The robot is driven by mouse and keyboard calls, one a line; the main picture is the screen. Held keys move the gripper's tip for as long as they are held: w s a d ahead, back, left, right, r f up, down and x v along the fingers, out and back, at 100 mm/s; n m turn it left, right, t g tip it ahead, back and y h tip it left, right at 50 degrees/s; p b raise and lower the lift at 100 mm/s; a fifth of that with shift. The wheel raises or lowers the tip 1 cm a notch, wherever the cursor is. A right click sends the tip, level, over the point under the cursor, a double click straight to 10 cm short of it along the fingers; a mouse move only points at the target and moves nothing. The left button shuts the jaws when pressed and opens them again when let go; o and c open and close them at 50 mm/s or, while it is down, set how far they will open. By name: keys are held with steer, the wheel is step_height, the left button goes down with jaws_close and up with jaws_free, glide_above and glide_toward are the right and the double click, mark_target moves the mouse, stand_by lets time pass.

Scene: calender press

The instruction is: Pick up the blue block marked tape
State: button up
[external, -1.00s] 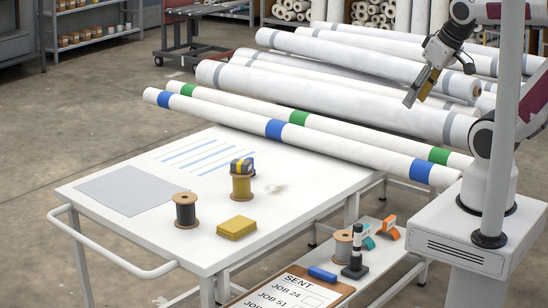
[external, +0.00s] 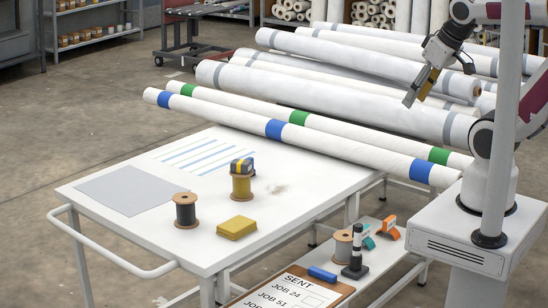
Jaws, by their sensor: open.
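A small dark blue-grey block with a yellow band (external: 242,166) rests on top of a spool of yellow thread (external: 241,186) on the white table (external: 290,215). Its marking is too small to read, so I cannot tell whether it says tape. My gripper (external: 409,101) is at the upper right, pointing down and left above the long white rolls. It is open and empty, well apart from the block.
A grey sheet (external: 125,190) lies at left. Long banded rolls (external: 330,143) lie behind. A lower shelf holds a blue cylinder (external: 322,273), another spool (external: 341,245) and a clipboard (external: 292,288).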

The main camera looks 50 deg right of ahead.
steer(key=w+f+t, duration=0.2)
steer(key=w+f, duration=0.1)
steer(key=w, duration=1.4)
steer(key=w+f+t, duration=0.2)
steer(key=w+f, duration=0.2)
steer(key=w, duration=1.3)
steer(key=w+f+t, duration=0.1)
steer(key=w+f, duration=0.3)
steer(key=f, duration=0.3)
steer(key=w+f+t, duration=0.1)
steer(key=w+f, duration=0.4)
steer(key=f, duration=0.2)
steer(key=w+f+t, duration=0.1)
steer(key=w+f, duration=0.4)
steer(key=f, duration=0.1)
steer(key=shift+w+d+f+t, duration=0.1)
steer(key=shift+d+f+t, duration=0.2)
steer(key=shift+d+f, duration=0.1)
steer(key=shift+w+f, duration=0.1)
steer(key=shift+f, duration=0.6)
steer(key=shift+x, duration=1.25)
steer(key=shift+a, duration=0.1)
steer(key=shift+f, duration=0.1)
